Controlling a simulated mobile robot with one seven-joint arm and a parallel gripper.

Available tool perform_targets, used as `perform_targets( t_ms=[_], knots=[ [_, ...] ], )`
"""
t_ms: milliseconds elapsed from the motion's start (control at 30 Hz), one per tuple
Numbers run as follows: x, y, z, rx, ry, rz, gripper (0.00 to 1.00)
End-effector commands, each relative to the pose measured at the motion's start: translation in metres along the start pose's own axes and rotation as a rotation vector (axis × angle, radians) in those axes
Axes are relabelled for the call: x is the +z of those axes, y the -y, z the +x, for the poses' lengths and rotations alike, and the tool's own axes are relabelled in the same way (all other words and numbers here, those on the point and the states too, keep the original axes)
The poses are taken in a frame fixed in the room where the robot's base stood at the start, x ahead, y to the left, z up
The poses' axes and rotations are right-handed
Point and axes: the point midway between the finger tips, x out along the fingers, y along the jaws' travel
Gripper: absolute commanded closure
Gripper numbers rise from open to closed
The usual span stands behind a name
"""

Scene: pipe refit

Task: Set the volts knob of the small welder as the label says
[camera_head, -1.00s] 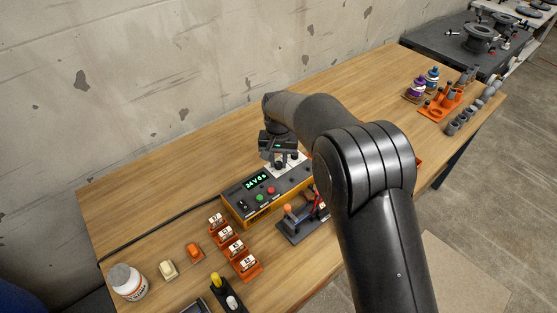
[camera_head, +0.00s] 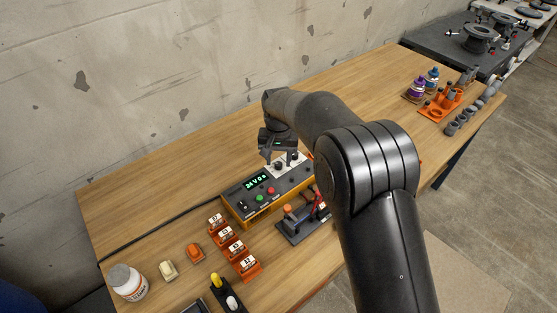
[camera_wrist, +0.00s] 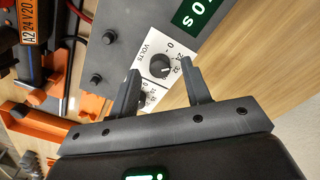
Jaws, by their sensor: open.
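The small welder (camera_head: 247,207) is an orange box with a dark top and a green lit display (camera_head: 257,181). In the wrist view the volts knob (camera_wrist: 160,66) is black and round, on a white plate lettered VOLTS with numbers around it. My gripper (camera_wrist: 160,67) is open, one finger on each side of this knob in the picture; I cannot tell whether they touch it. In the head view my gripper (camera_head: 276,151) is over the welder's far right end. A second knob (camera_wrist: 144,98) is partly hidden by a finger. An orange label (camera_wrist: 32,22) reads "A2 24V 20", cut off at the edge.
Green and red buttons (camera_head: 271,190) are on the welder's top. A dark stand with a lever (camera_head: 301,222) is close in front of it. Orange numbered blocks (camera_head: 235,247) and a white jar (camera_head: 127,282) are at the left. Bare bench lies behind the welder.

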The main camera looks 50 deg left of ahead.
Motion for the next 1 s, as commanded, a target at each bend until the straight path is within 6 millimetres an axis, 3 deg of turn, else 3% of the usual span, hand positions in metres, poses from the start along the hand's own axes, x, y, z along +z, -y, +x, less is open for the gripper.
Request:
perform_targets(
  t_ms=[300, 500, 1000],
  knots=[
    [-0.001, 0.000, -0.064, -0.002, -0.005, 0.001, 0.56],
    [-0.001, 0.000, -0.091, -0.002, -0.003, 0.001, 0.56],
    [0.000, 0.000, -0.098, -0.001, -0.002, 0.001, 0.56]
  ],
)
